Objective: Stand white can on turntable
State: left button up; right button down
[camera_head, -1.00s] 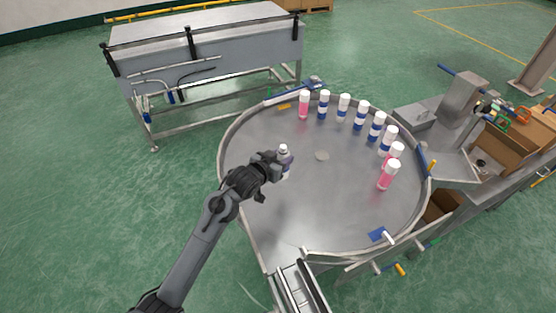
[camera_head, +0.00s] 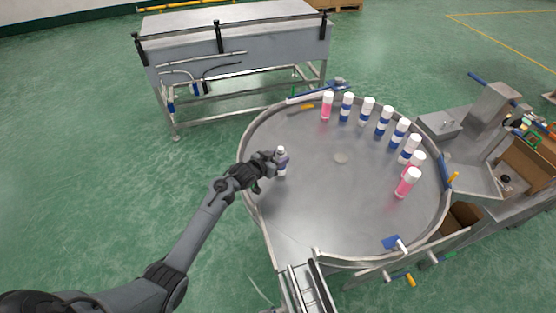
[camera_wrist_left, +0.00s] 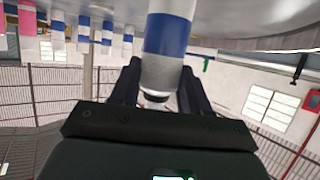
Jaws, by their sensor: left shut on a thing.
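The white can (camera_head: 281,168) with a blue band is upright near the left side of the round metal turntable (camera_head: 320,205). My left gripper (camera_head: 272,163) is shut on it near its upper part. In the left wrist view, which is upside down, the can (camera_wrist_left: 168,38) is between the fingers (camera_wrist_left: 157,88), its blue band clear of them. Its base is cut off by the frame edge, so I cannot tell whether it touches the turntable. My right gripper is not in view.
Several blue-and-white cans (camera_head: 384,121) stand in an arc along the turntable's far right rim, with pink cans (camera_head: 408,183) at both ends. A raised metal rim (camera_head: 243,150) surrounds the turntable. Its middle and front are clear. A conveyor (camera_head: 308,288) adjoins the front.

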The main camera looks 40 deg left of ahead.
pick_arm(q)
jog(key=shift+f, duration=0.6)
jog(key=shift+f, duration=0.15)
jog(key=o, duration=1.3)
